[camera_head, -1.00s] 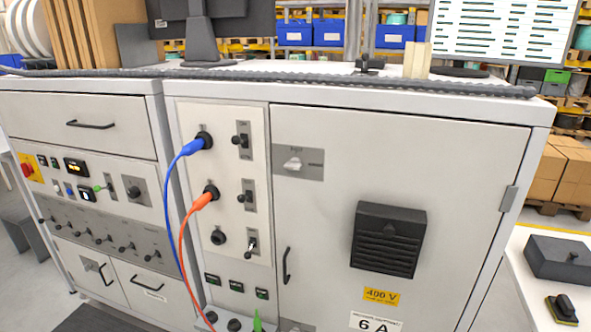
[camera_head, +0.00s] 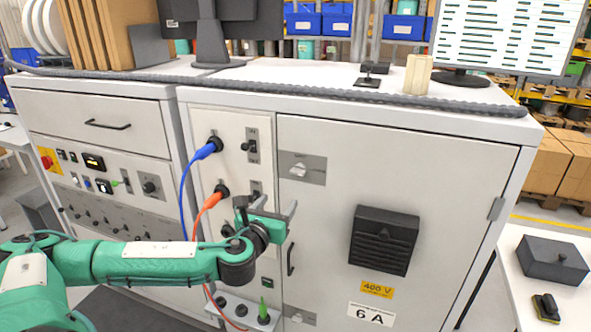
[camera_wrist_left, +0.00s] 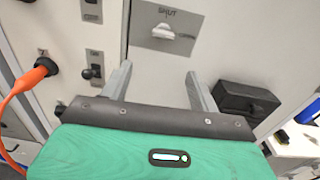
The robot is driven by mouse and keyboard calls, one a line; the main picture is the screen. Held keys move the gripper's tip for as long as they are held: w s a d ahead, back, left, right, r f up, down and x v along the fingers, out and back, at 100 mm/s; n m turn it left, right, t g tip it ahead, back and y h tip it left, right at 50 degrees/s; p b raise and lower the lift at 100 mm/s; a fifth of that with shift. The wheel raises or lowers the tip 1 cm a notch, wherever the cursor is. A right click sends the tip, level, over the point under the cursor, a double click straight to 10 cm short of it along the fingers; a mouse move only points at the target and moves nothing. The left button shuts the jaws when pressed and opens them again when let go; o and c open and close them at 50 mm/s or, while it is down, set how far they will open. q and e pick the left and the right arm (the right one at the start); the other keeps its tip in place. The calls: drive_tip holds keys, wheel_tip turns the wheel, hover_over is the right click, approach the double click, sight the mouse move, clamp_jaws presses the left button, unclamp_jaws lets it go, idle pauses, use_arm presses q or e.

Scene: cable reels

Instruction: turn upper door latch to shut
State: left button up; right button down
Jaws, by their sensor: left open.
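The upper door latch (camera_head: 299,170) is a pale knob on a grey plate at the upper left of the grey cabinet door (camera_head: 335,210). In the left wrist view the latch (camera_wrist_left: 163,32) lies beyond the fingers, and the word SHUT is readable above it. My left gripper (camera_head: 268,207) is in front of the cabinet, below and left of the latch, and not touching it. It is open and empty; its two fingers (camera_wrist_left: 158,80) stand apart in the wrist view. A lower latch plate (camera_head: 299,316) shows near the door's bottom edge. My right gripper is not in view.
A blue plug (camera_head: 208,149) and an orange plug (camera_head: 213,199) with hanging cables are on the panel left of the door. A black vent box (camera_head: 384,240) juts from the door. A dark door handle (camera_head: 290,260) is near the gripper.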

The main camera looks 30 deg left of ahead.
sight(296, 175)
use_arm(q)
drive_tip(key=p+x, duration=0.1)
drive_tip(key=x, duration=0.3)
drive_tip(key=r+p+x, duration=0.1)
drive_tip(key=p+x, duration=0.1)
drive_tip(key=x, duration=0.2)
drive_tip(key=p+x, duration=0.2)
drive_tip(key=x, duration=0.1)
drive_tip(key=shift+w+r, duration=0.35)
drive_tip(key=shift+w, duration=0.1)
drive_tip(key=shift+w+a+f, duration=0.1)
drive_tip(key=shift+w+f, duration=0.05)
drive_tip(key=shift+w, duration=0.5)
drive_tip(key=c, duration=1)
